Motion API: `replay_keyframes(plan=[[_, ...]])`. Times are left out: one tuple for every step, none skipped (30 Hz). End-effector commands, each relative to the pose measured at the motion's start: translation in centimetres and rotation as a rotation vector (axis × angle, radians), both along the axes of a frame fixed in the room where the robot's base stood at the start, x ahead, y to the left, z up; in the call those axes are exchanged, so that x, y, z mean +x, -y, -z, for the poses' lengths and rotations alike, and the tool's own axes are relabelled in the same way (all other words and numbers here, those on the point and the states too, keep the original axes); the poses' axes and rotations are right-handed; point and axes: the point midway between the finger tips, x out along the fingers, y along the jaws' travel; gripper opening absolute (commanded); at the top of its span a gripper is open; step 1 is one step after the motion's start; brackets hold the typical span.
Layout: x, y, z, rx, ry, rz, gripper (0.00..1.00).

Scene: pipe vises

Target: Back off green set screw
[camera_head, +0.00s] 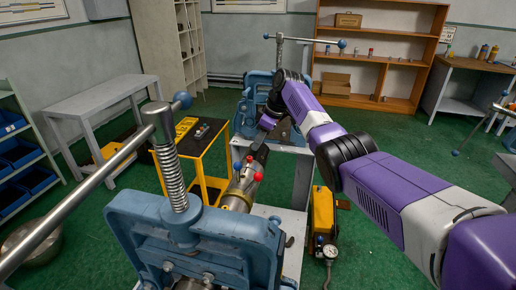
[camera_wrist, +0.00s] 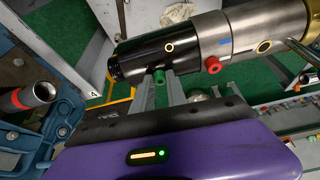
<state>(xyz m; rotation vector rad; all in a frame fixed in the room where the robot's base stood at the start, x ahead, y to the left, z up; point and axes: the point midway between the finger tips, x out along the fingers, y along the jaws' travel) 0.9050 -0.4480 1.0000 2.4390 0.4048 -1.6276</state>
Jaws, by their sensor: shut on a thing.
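The green set screw (camera_wrist: 158,76) sticks out of the side of a black pipe section in the wrist view. My gripper (camera_wrist: 160,84) has its two grey fingers on either side of the screw, closed on it. The black section (camera_wrist: 150,55) joins a steel pipe (camera_wrist: 238,38) that carries a red screw (camera_wrist: 212,65). In the head view the pipe (camera_head: 237,196) runs between two blue vises, and my gripper (camera_head: 263,140) is at its far end. The green screw cannot be made out there.
A near blue vise (camera_head: 210,232) with a long handle stands in front, and a far blue vise (camera_head: 258,92) stands behind. A yellow pump with a gauge (camera_head: 323,225) is on the right.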

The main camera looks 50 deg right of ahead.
Motion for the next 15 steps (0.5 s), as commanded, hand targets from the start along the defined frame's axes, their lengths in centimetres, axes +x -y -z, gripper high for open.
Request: replay_keyframes(plan=[[0.08, -0.02, 0.48, 0.001, 0.000, -0.029, 0.00], [0.10, 0.01, 0.41, 0.000, 0.000, -0.045, 0.00], [0.10, 0.00, 0.44, 0.000, -0.001, -0.065, 0.00], [0.12, 0.00, 0.41, 0.000, 0.000, -0.079, 0.00], [0.13, 0.01, 0.36, 0.000, 0.000, -0.092, 0.00], [0.13, 0.01, 0.35, 0.000, 0.000, -0.106, 0.00], [0.13, 0.01, 0.35, 0.000, 0.000, -0.117, 0.00], [0.13, 0.02, 0.32, 0.000, 0.000, -0.127, 0.00], [0.15, 0.03, 0.26, 0.000, 0.000, -0.138, 0.00], [0.14, 0.03, 0.29, 0.000, 0.000, -0.145, 0.00], [0.12, 0.02, 0.29, 0.001, 0.000, -0.151, 0.00], [0.13, 0.03, 0.25, 0.001, 0.000, -0.157, 0.00], [0.13, 0.04, 0.21, 0.001, 0.000, -0.163, 0.00], [0.13, 0.04, 0.20, 0.000, 0.000, -0.166, 0.00], [0.12, 0.04, 0.19, 0.000, -0.001, -0.170, 0.00]])
